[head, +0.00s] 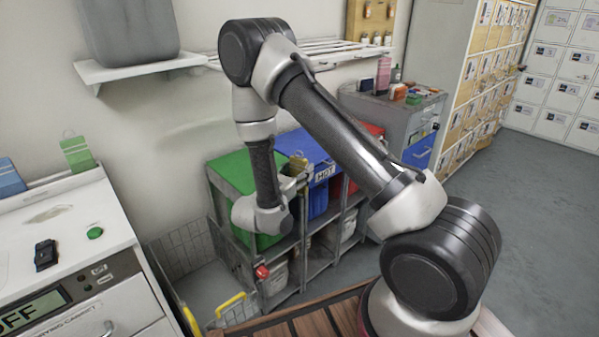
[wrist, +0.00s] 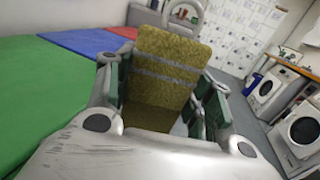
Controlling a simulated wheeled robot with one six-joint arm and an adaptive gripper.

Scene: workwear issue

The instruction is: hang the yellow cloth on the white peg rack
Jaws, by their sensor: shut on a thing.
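The yellow cloth (wrist: 167,62) is a folded, textured piece with grey stripes, standing up between the fingers of my gripper (wrist: 162,95) in the wrist view. My gripper is shut on it. In the head view a small part of the cloth (head: 299,161) shows above the coloured bins, beside the end of my arm. My gripper is mostly hidden there behind my wrist. A white slatted rack (head: 325,50) is fixed to the wall behind my arm, apart from the cloth. My arm covers part of it, and I cannot make out pegs on it.
Bins with green (head: 232,178), blue (head: 312,150) and red lids stand in a grey frame below the cloth. A white shelf (head: 130,68) carries a grey container. A white cabinet (head: 60,225) stands at left, a grey drawer unit (head: 385,117) at right. The right floor is clear.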

